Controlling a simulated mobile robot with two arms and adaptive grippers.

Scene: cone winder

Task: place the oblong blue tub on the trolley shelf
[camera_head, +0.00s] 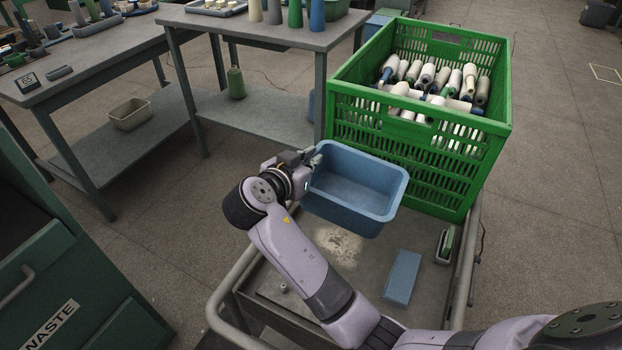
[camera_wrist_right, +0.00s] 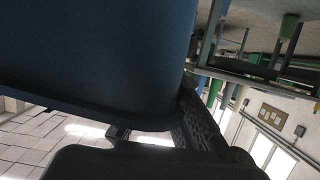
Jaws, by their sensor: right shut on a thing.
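The oblong blue tub (camera_head: 354,187) is empty and upright, held above the trolley shelf (camera_head: 270,285) in the head view. My right gripper (camera_head: 312,160) is shut on the tub's left rim. In the right wrist view the tub (camera_wrist_right: 95,55) fills the upper left, with a dark finger (camera_wrist_right: 203,125) against its edge. The shelf below is worn metal with a railing; part of it is hidden by my arm and the tub. My left gripper is not in view.
A green crate (camera_head: 345,130) of yarn cones stands on the trolley behind the tub. A flat blue block (camera_head: 402,277) and a small green-and-grey item (camera_head: 446,245) lie on the shelf at right. A green waste cabinet (camera_head: 75,280) stands at left; tables (camera_head: 255,35) stand behind.

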